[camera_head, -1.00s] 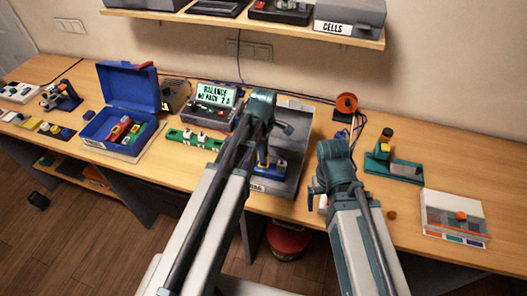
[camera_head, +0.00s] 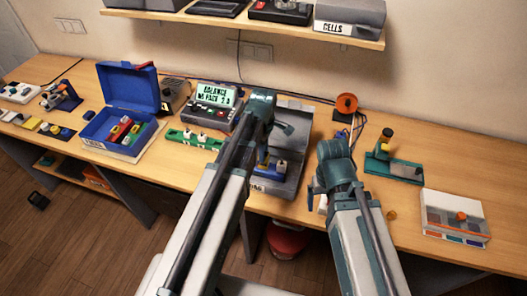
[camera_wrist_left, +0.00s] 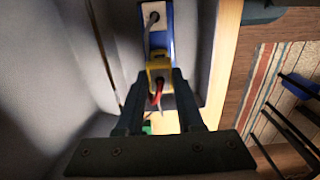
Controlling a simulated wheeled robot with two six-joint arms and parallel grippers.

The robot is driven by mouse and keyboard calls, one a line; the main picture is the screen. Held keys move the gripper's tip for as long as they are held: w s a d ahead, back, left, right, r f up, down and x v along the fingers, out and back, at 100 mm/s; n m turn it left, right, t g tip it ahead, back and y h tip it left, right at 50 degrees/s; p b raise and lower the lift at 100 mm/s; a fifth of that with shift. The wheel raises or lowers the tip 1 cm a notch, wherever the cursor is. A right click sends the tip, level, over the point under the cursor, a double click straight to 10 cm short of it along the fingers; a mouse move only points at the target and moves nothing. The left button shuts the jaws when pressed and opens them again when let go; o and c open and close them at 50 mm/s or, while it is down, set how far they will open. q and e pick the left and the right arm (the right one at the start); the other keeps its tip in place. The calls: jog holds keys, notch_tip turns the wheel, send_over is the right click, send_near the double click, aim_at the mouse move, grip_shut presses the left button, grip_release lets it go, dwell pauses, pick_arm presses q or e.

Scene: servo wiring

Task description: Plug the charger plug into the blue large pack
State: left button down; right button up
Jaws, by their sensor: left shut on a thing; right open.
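The blue large pack (camera_wrist_left: 158,40) lies in a grey tray (camera_wrist_left: 213,60), with a white connector (camera_wrist_left: 154,17) on its top. In the head view the pack (camera_head: 281,168) shows partly behind my left arm. My left gripper (camera_wrist_left: 158,88) is shut on the yellow charger plug (camera_wrist_left: 159,66), from which a red wire comes back between the fingers. The plug is at the near end of the pack; whether it is seated cannot be told. My right gripper (camera_head: 322,190) is open, to the right of the tray; its fingertips are mostly hidden.
A charger with a lit screen (camera_head: 215,97) and a green strip (camera_head: 190,138) stand left of the tray. A blue open box (camera_head: 128,88) is further left. An orange spool (camera_head: 347,103), a green stand (camera_head: 405,172) and a white case (camera_head: 455,213) are right.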

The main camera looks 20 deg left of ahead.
pick_arm(q)
jog(key=shift+f+b, duration=1.35)
pick_arm(e)
jog(key=shift+f, duration=1.35)
pick_arm(q)
jog(key=shift+c, duration=2.3)
grip_release()
jog(key=shift+r, duration=0.15)
pick_arm(e)
jog(key=shift+r, duration=0.15)
pick_arm(q)
notch_tip(320, 180, up, 14)
jog(key=p, duration=1.3)
jog(key=shift+f+p, duration=0.25)
jog(key=shift+p, duration=0.15)
pick_arm(e)
notch_tip(320, 180, up, 14)
jog(key=shift+f, duration=0.2)
